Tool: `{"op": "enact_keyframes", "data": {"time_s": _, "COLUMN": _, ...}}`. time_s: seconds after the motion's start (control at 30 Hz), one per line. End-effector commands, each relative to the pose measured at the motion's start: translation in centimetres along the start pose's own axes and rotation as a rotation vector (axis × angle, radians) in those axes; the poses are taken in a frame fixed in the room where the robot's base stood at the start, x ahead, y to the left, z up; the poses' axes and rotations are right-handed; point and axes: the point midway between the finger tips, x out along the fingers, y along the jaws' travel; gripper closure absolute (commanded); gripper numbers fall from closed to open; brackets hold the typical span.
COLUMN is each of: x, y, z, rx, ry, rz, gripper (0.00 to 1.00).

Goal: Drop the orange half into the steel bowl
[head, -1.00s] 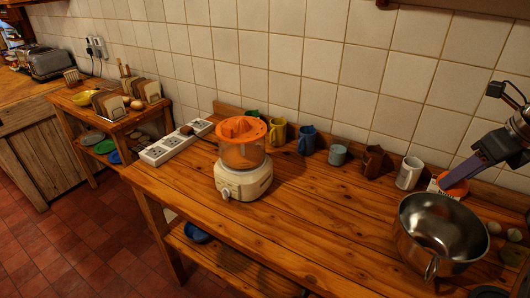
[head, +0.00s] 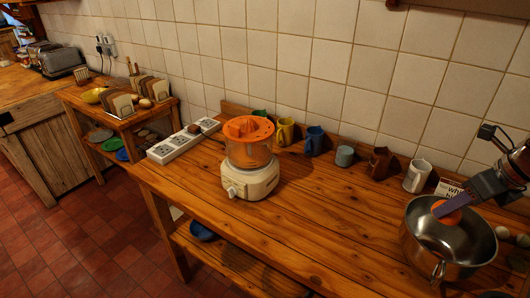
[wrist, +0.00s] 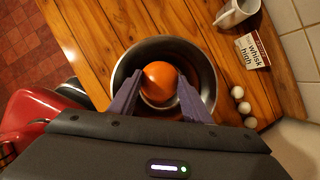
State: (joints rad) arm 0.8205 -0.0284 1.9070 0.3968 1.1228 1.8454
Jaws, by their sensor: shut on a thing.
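The orange half (wrist: 159,80) shows its round orange side between my gripper's fingers (wrist: 157,92) in the wrist view. My gripper (head: 449,207) is shut on it. In the head view the orange half (head: 447,213) is over the opening of the steel bowl (head: 478,268). In the wrist view the bowl's rim (wrist: 208,72) circles behind the orange half. The exact height of the orange half over the bowl's bottom is hard to tell. My fingers hide part of its sides.
A white mug (head: 417,176) and a printed card (head: 448,188) stand behind the bowl. Several pale round things (wrist: 239,107) lie beside it. An orange-topped juicer (head: 250,160) stands to the left. The worktop between juicer and bowl (head: 340,220) is clear.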

Motion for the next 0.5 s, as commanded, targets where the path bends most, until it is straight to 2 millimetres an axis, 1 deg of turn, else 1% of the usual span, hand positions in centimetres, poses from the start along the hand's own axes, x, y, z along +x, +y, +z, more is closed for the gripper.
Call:
{"op": "enact_keyframes", "data": {"time_s": 0.17, "x": 0.2, "y": 0.0, "z": 0.0, "rx": 0.0, "ry": 0.0, "rz": 0.0, "gripper": 0.78}}
{"op": "enact_keyframes", "data": {"time_s": 0.5, "x": 1.3, "y": 0.0, "z": 0.0, "rx": 0.0, "ry": 0.0, "rz": 0.0, "gripper": 0.78}}
